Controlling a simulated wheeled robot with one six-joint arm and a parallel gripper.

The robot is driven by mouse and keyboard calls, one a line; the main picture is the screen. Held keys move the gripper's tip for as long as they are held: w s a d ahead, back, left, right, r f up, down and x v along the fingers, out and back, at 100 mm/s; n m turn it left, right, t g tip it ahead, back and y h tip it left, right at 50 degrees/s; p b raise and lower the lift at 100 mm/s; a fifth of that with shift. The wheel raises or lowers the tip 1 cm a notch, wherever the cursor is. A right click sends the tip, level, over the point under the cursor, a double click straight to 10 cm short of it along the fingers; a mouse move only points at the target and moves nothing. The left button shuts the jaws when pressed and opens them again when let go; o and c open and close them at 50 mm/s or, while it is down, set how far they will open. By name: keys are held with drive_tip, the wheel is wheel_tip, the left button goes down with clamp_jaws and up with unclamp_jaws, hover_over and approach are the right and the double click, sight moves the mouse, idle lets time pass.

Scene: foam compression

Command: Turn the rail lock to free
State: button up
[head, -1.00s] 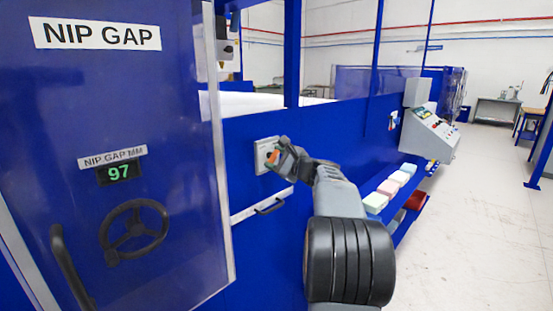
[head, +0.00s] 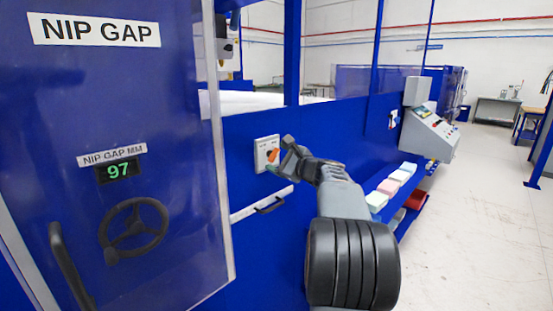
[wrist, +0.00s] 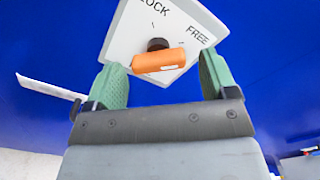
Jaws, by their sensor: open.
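The rail lock is an orange knob (head: 272,155) on a pale switch plate (head: 262,143) on the blue machine side. In the wrist view, the knob (wrist: 158,60) is an orange bar on a dark stem, and the plate (wrist: 128,35) carries the words LOCK and FREE. The bar lies nearly level in that view; which word it points to is unclear. My gripper (head: 282,158) is open in front of the plate. In the wrist view, its green-padded fingers (wrist: 160,78) stand to either side of the knob, with gaps on both sides.
A clear guard door (head: 180,180) with a handwheel and a display reading 97 stands at left. A drawer-like handle (head: 270,205) is below the plate. Foam blocks (head: 388,187) lie on a shelf at right, near a control console (head: 428,130).

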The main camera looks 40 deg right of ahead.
drive_tip(key=s+d+b, duration=0.2)
drive_tip(key=s, duration=1)
drive_tip(key=shift+s, duration=0.15)
drive_tip(key=shift+d, duration=0.1)
wheel_tip(320, 180, down, 9)
drive_tip(key=s+a+n+g, duration=0.1)
drive_tip(key=n+g, duration=0.2)
drive_tip(key=g, duration=0.1)
drive_tip(key=s+a+f+n+g, duration=0.2)
drive_tip(key=a+f+n+g, duration=0.25)
drive_tip(key=a+f, duration=0.2)
drive_tip(key=s+a+f+n+g, duration=0.3)
drive_tip(key=a+f+n+g, duration=0.15)
drive_tip(key=a, duration=0.25)
drive_tip(key=s+a+f+n+h+p, duration=0.1)
drive_tip(key=s+a+n, duration=0.2)
drive_tip(key=a+n, duration=0.3)
drive_tip(key=s+a+f+n+g+h+p, duration=0.1)
drive_tip(key=s+a+n+h, duration=0.1)
drive_tip(key=a+n, duration=0.5)
drive_tip(key=shift+s+a+f, duration=0.35)
drive_tip(key=shift+s+a, duration=0.2)
drive_tip(key=shift+a, duration=0.5)
